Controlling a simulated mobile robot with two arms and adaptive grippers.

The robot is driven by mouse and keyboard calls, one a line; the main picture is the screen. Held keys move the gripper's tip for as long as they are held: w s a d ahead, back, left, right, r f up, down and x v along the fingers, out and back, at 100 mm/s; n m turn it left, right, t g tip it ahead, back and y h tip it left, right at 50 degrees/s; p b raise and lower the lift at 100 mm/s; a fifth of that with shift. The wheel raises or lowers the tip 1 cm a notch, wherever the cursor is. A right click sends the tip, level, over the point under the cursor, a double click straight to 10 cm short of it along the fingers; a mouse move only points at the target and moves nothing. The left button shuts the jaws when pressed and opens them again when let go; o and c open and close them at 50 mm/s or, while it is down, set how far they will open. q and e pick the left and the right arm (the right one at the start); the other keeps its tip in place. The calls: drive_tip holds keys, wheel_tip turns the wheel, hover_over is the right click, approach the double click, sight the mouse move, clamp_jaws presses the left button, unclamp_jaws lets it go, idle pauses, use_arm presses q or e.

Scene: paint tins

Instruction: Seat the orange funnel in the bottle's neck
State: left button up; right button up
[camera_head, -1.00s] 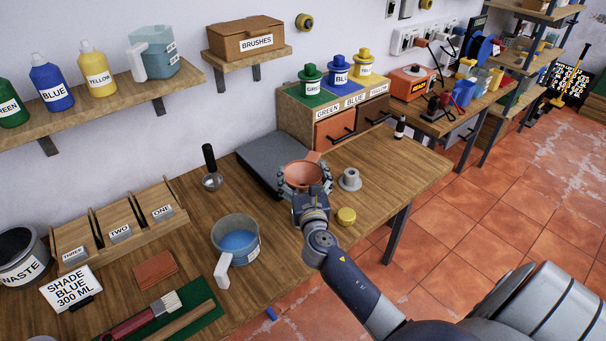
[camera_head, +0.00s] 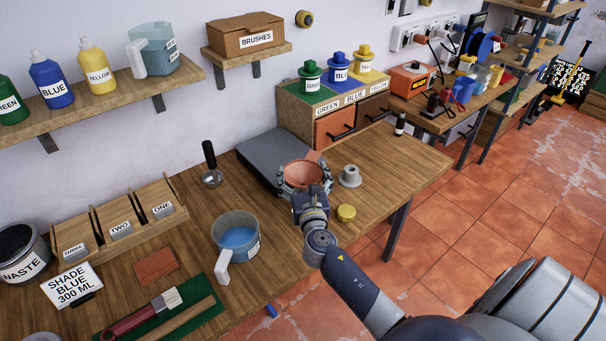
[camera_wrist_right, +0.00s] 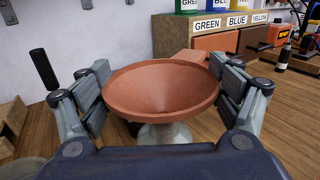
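The orange funnel (camera_head: 303,172) is upright, its wide mouth facing up, between the fingers of my right gripper (camera_head: 304,180). In the right wrist view the funnel (camera_wrist_right: 161,88) fills the space between the finger pads, which lie against its rim on both sides. My right gripper (camera_wrist_right: 163,95) looks shut on it. A pale grey-white rounded body, apparently the bottle (camera_wrist_right: 165,135), shows directly under the funnel. The funnel's spout and the bottle's neck are hidden, so I cannot tell how they meet. My left gripper is not in view.
A grey flanged piece (camera_head: 349,177) and a yellow cap (camera_head: 346,213) lie right of the gripper. A dark grey slab (camera_head: 270,160) lies behind left. A jug of blue liquid (camera_head: 236,241) stands at the near left.

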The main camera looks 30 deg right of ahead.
drive_tip(key=shift+o, duration=0.4)
drive_tip(key=shift+f, duration=0.15)
drive_tip(key=shift+s+a, duration=0.1)
drive_tip(key=shift+s, duration=0.05)
drive_tip(key=v, duration=1.1)
drive_tip(key=shift+s+a, duration=0.2)
drive_tip(key=shift+s, duration=0.1)
